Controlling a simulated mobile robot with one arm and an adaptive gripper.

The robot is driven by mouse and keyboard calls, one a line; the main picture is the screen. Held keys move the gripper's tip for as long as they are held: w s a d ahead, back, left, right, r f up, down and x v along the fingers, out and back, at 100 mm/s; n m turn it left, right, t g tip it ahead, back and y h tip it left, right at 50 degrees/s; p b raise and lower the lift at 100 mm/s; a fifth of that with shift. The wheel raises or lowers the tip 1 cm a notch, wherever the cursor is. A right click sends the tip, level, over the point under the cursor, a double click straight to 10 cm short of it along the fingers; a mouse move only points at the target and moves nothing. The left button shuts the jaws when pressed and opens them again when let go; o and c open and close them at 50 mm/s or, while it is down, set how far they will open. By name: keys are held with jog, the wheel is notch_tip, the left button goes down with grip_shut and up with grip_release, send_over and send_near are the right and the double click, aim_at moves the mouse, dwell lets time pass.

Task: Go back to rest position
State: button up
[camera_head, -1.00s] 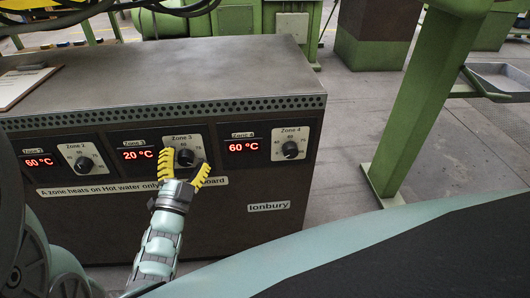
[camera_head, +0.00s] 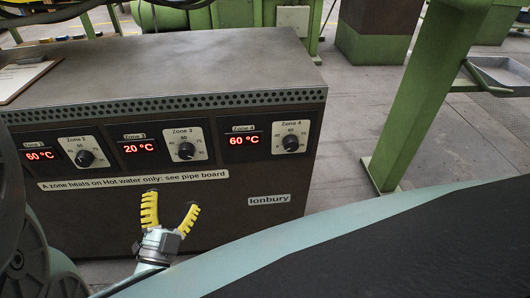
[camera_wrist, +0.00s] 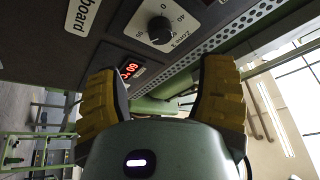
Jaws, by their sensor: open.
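My gripper (camera_head: 170,216) is open and empty, with two yellow ribbed fingers spread apart. In the head view it is in front of and below the dark Ionbury heating cabinet's (camera_head: 110,214) control panel, apart from the knobs. The Zone 3 knob (camera_head: 186,151) sits beside a red display (camera_head: 140,147) reading 20 °C. The Zone 2 display (camera_head: 40,155) and Zone 4 display (camera_head: 243,140) read 60 °C.
A label strip (camera_head: 134,180) runs below the displays. A clipboard (camera_head: 24,77) lies on the cabinet top. A green post (camera_head: 420,100) stands to the right, with a metal tray (camera_head: 500,78) beyond it. Open floor (camera_head: 345,115) lies between cabinet and post.

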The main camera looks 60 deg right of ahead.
jog(key=shift+s+a+f, duration=0.1)
jog(key=shift+s+a, duration=0.1)
jog(key=shift+a, duration=0.15)
